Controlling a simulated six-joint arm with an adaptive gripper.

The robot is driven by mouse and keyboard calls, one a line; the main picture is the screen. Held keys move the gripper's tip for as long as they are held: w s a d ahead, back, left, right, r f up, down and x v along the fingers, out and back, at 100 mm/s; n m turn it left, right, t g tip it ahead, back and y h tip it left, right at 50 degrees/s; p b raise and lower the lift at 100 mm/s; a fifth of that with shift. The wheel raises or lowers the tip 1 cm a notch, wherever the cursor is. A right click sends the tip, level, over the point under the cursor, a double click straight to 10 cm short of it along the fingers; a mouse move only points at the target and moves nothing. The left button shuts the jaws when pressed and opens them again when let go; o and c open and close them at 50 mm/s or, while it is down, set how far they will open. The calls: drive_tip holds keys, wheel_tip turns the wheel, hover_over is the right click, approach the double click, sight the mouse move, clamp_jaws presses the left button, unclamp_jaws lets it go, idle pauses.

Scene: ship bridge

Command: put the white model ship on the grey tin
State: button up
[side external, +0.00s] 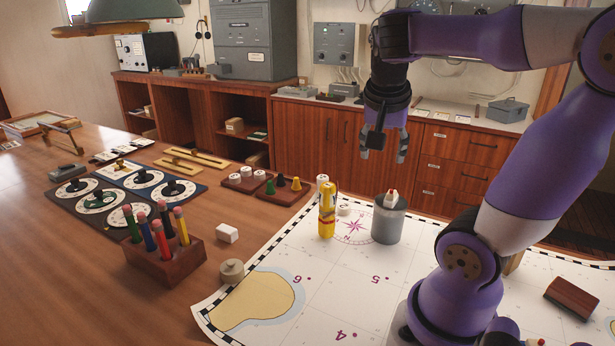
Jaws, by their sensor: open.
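The grey tin (387,226) stands upright on the chart, right of the yellow cylinder. A small white model ship (391,197) with a red part on top rests on the tin's lid. My gripper (384,156) is above the tin and the ship, pointing down with its fingers apart. It is empty, and a clear gap shows between its fingertips and the ship.
A yellow cylinder (327,214) stands close left of the tin. A wooden block with several pencils (165,258), a white block (228,232) and a round beige weight (231,271) are further left. The chart's front middle (335,290) is clear.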

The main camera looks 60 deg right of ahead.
drive_tip(key=w+a+f+n+t+y, duration=0.1)
drive_tip(key=w+a+n+t+y, duration=0.1)
drive_tip(key=a+n, duration=0.6)
drive_tip(key=w+a+f+n+t+y, duration=0.2)
drive_tip(key=a+n, duration=0.5)
drive_tip(key=a, duration=0.1)
drive_tip(key=shift+a+f+n+t+y, duration=0.25)
drive_tip(key=shift+n+t+y, duration=0.05)
drive_tip(key=shift+n+t, duration=0.1)
